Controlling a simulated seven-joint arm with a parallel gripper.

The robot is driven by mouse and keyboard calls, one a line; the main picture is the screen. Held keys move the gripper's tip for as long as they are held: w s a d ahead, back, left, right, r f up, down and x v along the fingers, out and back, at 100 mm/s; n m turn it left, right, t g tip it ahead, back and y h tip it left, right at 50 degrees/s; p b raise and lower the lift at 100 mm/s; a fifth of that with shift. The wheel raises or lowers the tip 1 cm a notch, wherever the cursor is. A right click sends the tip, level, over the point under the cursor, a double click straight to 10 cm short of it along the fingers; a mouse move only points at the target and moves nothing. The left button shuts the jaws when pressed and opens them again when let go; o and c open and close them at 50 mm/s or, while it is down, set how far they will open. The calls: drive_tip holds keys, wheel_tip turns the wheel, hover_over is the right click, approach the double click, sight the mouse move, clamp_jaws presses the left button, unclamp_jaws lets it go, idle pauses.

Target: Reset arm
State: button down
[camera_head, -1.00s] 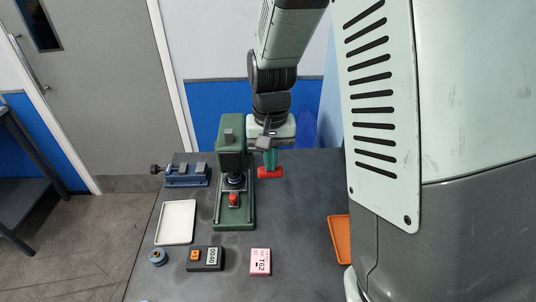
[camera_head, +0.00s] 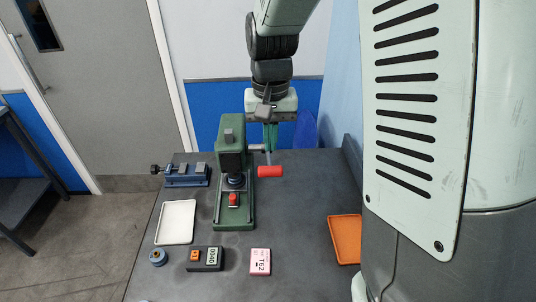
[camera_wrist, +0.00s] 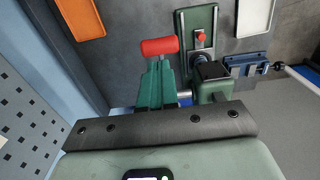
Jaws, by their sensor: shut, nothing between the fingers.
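My gripper (camera_head: 270,147) is at the back of the bench, just right of the green press (camera_head: 231,140). Its green fingers are shut with nothing between them. In the wrist view the fingers (camera_wrist: 158,68) point toward the press's red handle (camera_wrist: 160,47). The red handle (camera_head: 270,171) lies just in front of and below the fingertips in the head view. I cannot tell whether they touch. A small red piece (camera_head: 233,199) sits on the press base, below the ram. The press (camera_wrist: 205,45) stands right of the fingers in the wrist view.
A blue vise (camera_head: 186,174) is at the back left. An orange tray (camera_head: 346,240) is at right.

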drive_tip(key=shift+r, duration=0.65)
drive_tip(key=s+d+r+t, duration=0.2)
drive_tip(key=s+d+r, duration=0.2)
drive_tip(key=s+r, duration=0.3)
drive_tip(key=s+d+r+t, duration=0.3)
drive_tip(key=s+r, duration=0.4)
drive_tip(key=s, duration=0.6)
drive_tip(key=shift+d+t, duration=0.3)
drive_tip(key=shift+d, duration=0.25)
